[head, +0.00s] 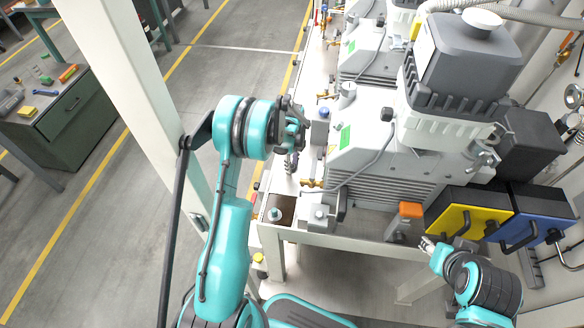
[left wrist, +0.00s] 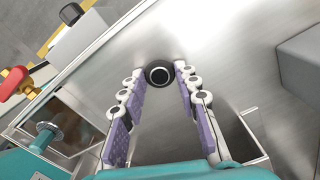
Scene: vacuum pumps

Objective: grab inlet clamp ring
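My left gripper (head: 292,122) is above the left edge of the metal bench, beside the nearest pump. In the left wrist view its two purple-padded fingers (left wrist: 157,80) are spread apart with nothing between the pads. A round dark part with a pale rim (left wrist: 158,75) lies just beyond and between the fingertips; it may be the inlet clamp ring, but I cannot tell for sure. In the head view a small grey ring-like part (head: 291,164) shows on the bench below the gripper. My right gripper (head: 428,244) is low at the right, near an orange-topped block; its finger opening is unclear.
The nearest grey pump (head: 385,150) stands close right of my left gripper. An orange-topped block (head: 410,210), a yellow case (head: 470,218) and a blue case (head: 540,212) are at the right. A red-handled brass valve (left wrist: 15,82) and an open recess (left wrist: 60,125) show in the wrist view.

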